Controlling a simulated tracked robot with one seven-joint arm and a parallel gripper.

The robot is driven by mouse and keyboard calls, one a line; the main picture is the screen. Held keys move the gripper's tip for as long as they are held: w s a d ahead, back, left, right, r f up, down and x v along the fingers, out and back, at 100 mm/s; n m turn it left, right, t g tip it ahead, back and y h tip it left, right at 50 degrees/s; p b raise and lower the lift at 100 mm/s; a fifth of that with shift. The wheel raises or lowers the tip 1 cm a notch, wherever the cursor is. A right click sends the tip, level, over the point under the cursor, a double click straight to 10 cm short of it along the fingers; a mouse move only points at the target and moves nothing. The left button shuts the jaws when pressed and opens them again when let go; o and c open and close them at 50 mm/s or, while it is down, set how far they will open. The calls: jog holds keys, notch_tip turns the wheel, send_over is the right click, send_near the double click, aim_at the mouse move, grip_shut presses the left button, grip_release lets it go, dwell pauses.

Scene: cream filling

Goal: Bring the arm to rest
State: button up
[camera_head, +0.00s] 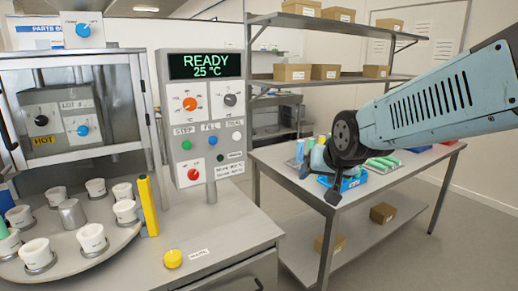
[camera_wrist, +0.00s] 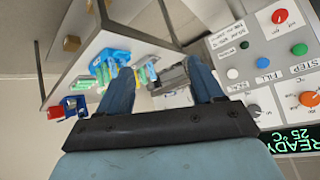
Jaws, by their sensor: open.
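My arm comes in from the right in the head view, a pale blue link with a dark joint. My gripper (camera_head: 328,186) hangs at its end, in front of the back table in that view. In the wrist view my gripper (camera_wrist: 162,82) shows two blue fingers well apart, with nothing held between them. A grey metallic object (camera_wrist: 172,76) shows beyond the gap between the fingers; whether it is near them I cannot tell.
A control panel (camera_head: 203,120) reads READY 25 °C; it also shows in the wrist view (camera_wrist: 262,45). A round tray (camera_head: 75,262) holds several white cups. A yellow post (camera_head: 148,205) stands beside it. The back table (camera_head: 285,160) bears a blue bin (camera_head: 350,184) and coloured items.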

jog(key=s+d+r+g+h, duration=0.1)
jog(key=s+d, duration=0.3)
jog(key=s, duration=0.3)
jog(key=s+d+r+g, duration=0.1)
jog(key=s+d+g, duration=0.1)
jog(key=s+d, duration=0.3)
jog(key=s, duration=0.3)
jog(key=shift+n+h, duration=0.3)
jog(key=shift+h, duration=0.1)
dwell(0.5)
